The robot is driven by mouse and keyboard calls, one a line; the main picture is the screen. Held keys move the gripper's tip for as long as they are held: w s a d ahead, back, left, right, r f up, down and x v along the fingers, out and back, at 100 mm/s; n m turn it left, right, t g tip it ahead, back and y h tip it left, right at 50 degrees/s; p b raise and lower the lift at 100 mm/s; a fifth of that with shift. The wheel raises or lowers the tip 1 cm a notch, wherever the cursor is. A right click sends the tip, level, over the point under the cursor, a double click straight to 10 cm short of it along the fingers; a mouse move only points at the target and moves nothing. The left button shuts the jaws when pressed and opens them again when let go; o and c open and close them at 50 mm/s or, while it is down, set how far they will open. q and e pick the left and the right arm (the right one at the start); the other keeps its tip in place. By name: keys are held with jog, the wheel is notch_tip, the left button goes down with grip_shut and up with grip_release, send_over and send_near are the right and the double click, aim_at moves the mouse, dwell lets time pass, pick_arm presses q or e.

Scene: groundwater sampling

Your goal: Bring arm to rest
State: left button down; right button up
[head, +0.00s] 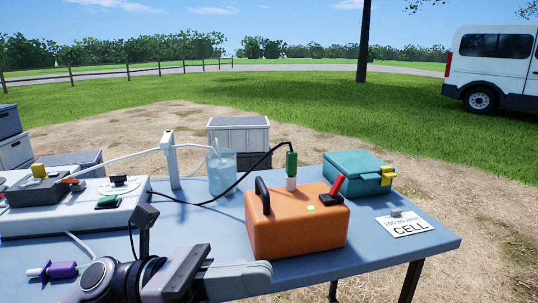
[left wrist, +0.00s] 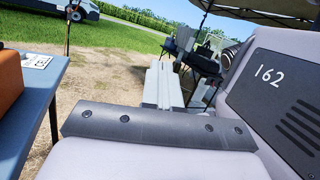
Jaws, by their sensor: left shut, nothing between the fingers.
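My left gripper (head: 258,275) reaches in at the bottom of the head view and points right, low at the near edge of the blue-grey table (head: 385,255). It is shut with nothing held. In the left wrist view its pale fingers (left wrist: 161,80) lie together, pointing away from the camera over bare ground, beside the table. My own body panel marked 162 is close at the right of that view. My right gripper is not in view.
An orange case (head: 297,232) with a black handle stands on the table near my left gripper. A beaker (head: 222,172), teal box (head: 352,173), label card (head: 404,225), white instrument (head: 72,215) and purple-handled item (head: 58,270) share the table. Cables cross it.

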pick_arm(q)
jog(key=w+a+f+m+t+y, duration=0.25)
jog(key=f+m+t, duration=0.35)
jog(key=m, duration=0.6)
jog(key=w+a+f+m+t+y, duration=0.2)
jog(key=a+f+m+t+y, duration=0.4)
jog(key=m, duration=0.5)
jog(key=w+a+f+m+t+y, duration=0.15)
jog(key=f+m+t, duration=0.25)
jog(key=m+t, duration=0.6)
jog(key=s+a+f+n+g+y, duration=0.3)
jog(key=s+f+n+g+y, duration=0.25)
jog(key=f, duration=0.55)
jog(key=s+a+f+n+g+y, duration=0.2)
jog(key=s+a+f+n+g, duration=0.15)
jog(key=s+f+n, duration=0.6)
notch_tip(320, 180, up, 15)
jog(key=w+a+m+p, duration=0.1)
jog(key=m+p, duration=0.2)
jog(key=p, duration=1.6)
jog(key=shift+w+a+f+y, duration=0.15)
jog(key=shift+w+f+y, duration=0.05)
jog(key=shift+w+y, duration=0.15)
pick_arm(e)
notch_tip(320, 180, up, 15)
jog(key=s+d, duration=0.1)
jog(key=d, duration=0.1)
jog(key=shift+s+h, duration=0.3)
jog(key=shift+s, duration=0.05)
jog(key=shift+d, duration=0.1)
